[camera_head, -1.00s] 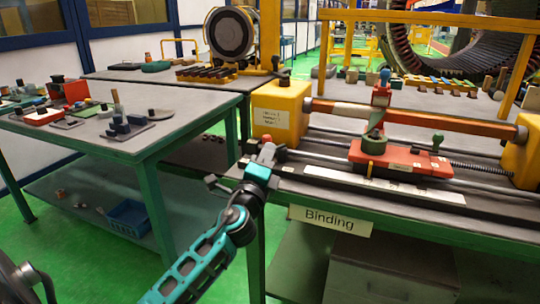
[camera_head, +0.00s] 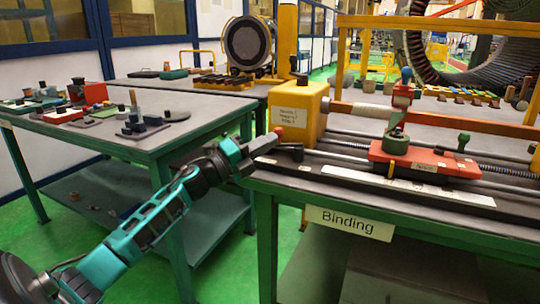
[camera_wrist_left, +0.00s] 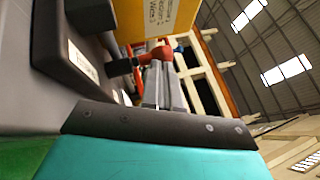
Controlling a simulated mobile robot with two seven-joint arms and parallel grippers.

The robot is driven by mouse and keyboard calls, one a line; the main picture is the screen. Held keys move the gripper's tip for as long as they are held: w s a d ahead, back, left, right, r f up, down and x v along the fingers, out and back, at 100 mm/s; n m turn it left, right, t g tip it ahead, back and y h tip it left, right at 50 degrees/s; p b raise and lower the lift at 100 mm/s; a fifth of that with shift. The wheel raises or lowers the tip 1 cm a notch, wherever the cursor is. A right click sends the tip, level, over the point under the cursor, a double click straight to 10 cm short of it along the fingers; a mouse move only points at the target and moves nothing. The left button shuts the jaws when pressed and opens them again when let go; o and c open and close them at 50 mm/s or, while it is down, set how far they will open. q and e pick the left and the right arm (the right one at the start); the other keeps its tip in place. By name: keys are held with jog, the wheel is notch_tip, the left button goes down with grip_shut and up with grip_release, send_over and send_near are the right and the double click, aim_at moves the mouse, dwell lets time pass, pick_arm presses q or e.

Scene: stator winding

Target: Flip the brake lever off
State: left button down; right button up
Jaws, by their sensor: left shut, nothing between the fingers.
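A red-ended lever (camera_head: 278,131), which looks like the brake lever, sits at the lower front of the yellow housing (camera_head: 297,110) on the binding bench. In the left wrist view its red end (camera_wrist_left: 160,52) shows just beyond my fingers, with a dark round part beside it. My left gripper (camera_head: 266,144) reaches in from the left, close to the red end. Its fingers (camera_wrist_left: 160,82) are shut with nothing between them. I cannot tell whether they touch the lever. My right gripper is not in view.
The bench carries rails and a red carriage (camera_head: 424,160) with a green knob. A "Binding" sign (camera_head: 350,223) hangs on its front edge. A table (camera_head: 85,147) with small parts stands at the left. Green floor is open between them.

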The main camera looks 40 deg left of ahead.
pick_arm(q)
jog(key=shift+w+a+f+m+g+h, duration=0.15)
jog(key=shift+w+a+m+g+h, duration=0.15)
jog(key=shift+m+h, duration=0.15)
jog(key=shift+w+a+b, duration=0.1)
jog(key=shift+b, duration=0.2)
jog(key=shift+w+a, duration=0.75)
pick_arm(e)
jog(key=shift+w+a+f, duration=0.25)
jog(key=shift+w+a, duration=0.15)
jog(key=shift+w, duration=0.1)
pick_arm(q)
jog(key=shift+w+a, duration=0.1)
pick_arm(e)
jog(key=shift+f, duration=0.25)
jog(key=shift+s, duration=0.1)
